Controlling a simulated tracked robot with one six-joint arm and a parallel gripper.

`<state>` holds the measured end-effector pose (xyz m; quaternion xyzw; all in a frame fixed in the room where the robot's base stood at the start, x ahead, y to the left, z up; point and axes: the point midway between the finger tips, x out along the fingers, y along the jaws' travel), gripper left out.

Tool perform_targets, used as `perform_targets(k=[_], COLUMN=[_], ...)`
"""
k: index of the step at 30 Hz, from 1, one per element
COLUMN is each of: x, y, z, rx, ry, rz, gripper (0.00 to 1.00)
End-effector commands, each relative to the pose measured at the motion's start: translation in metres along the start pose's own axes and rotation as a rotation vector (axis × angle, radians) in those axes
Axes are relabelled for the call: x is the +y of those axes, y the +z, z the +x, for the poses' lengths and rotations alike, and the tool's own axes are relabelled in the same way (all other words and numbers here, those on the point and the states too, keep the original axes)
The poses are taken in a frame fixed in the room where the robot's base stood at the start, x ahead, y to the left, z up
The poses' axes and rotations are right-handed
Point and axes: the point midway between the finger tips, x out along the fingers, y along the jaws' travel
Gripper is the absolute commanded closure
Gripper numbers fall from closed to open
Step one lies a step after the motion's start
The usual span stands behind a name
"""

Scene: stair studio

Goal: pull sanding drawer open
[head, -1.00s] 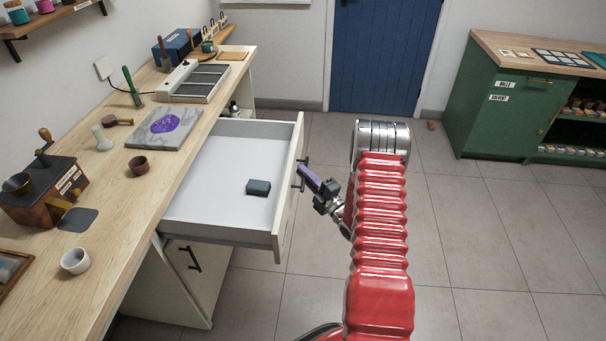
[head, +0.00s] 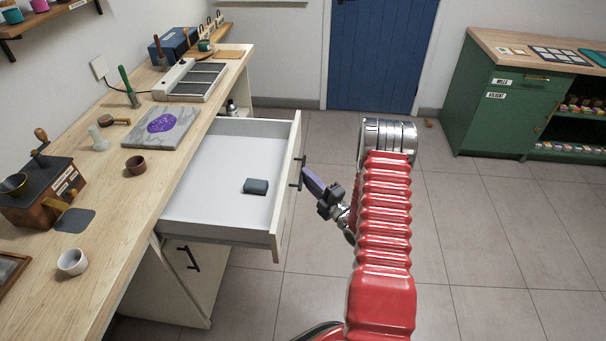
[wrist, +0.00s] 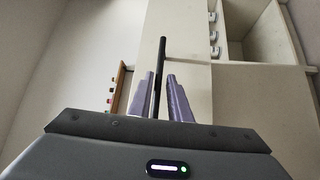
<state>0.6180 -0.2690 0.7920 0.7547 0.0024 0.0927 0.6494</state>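The sanding drawer (head: 229,238), a white drawer under the workbench, stands pulled far out with a dark grey block (head: 256,186) inside. Its black bar handle (head: 298,172) is on the outer face; the bar also shows in the wrist view (wrist: 161,60). My gripper (head: 311,182), with purple fingers, is just to the right of the handle in the head view. In the wrist view my gripper (wrist: 160,88) is open, with one finger on each side of the bar's line and gaps between. Whether the fingertips still overlap the bar in depth is hard to tell.
The wooden workbench (head: 110,215) carries a stone slab (head: 162,128), a cup (head: 72,262) and tools. A cupboard door (head: 190,290) is below the drawer. A green cabinet (head: 480,110) stands at the right. The tiled floor (head: 480,230) between is clear.

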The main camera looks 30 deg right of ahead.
Motion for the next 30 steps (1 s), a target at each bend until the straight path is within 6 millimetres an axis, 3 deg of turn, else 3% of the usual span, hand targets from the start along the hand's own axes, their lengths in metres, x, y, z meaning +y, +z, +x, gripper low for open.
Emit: perform_targets(k=[15, 21, 30], x=[-0.002, -0.002, -0.002], y=[0.001, 0.001, 0.000], z=[-0.089, -0.104, -0.106], rx=[-0.005, -0.002, -0.001], ry=[-0.003, -0.002, -0.002], rz=[0.001, 0.001, 0.000], gripper=[0.83, 0.83, 0.83])
